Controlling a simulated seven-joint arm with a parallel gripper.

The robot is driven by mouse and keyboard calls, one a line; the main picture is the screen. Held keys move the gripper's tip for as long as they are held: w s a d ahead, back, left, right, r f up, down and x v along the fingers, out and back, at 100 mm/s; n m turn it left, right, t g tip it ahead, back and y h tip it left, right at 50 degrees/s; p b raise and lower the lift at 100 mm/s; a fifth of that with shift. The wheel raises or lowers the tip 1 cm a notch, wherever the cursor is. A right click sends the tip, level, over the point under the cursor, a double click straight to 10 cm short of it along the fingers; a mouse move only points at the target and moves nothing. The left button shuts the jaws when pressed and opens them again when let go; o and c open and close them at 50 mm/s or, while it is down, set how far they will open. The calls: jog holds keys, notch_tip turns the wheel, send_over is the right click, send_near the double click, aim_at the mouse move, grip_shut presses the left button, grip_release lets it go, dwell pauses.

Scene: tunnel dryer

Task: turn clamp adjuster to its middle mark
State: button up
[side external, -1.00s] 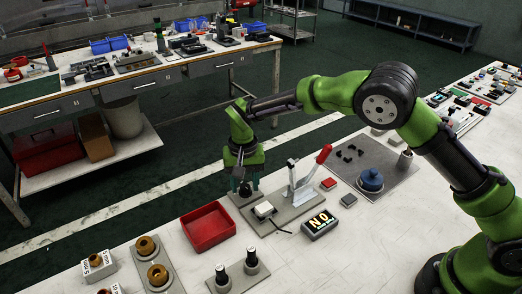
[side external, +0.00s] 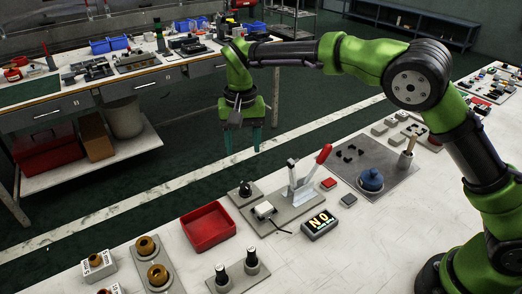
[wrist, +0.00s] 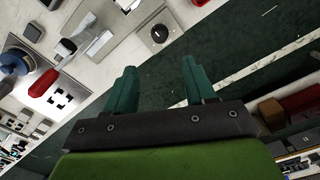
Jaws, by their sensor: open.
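The clamp adjuster looks to be the black round knob (side external: 245,189) on a small grey plate, left of the toggle clamp (side external: 292,190) with its red handle. The knob also shows in the wrist view (wrist: 160,33), at the top, beyond the fingertips. A small pale mark shows on it, but its scale is too small to read. My gripper (side external: 243,151) is open and empty, raised well above the knob and touching nothing. Its two green fingers point down and are spread apart in the wrist view (wrist: 159,66).
A red tray (side external: 208,229) stands left of the clamp. A box with a lit display (side external: 320,224) sits in front of it. A blue-knobbed part (side external: 371,180) rests on a grey mat at right. The air around my gripper is clear.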

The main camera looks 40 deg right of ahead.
notch_tip(320, 180, up, 4)
jog(key=shift+r, duration=0.1)
dwell(0.4)
jog(key=s+d+r+t, duration=0.1)
jog(key=s+d+t, duration=0.1)
jog(key=s+d, duration=0.3)
jog(key=s+d+r+n+t+y, duration=0.1)
jog(key=s+d, duration=0.4)
jog(key=s, duration=0.7)
jog(key=s+d+r+t+y, duration=0.1)
jog(key=s+d+r+t, duration=0.2)
jog(key=s+d, duration=0.3)
jog(key=s+t, duration=0.1)
jog(key=s, duration=0.2)
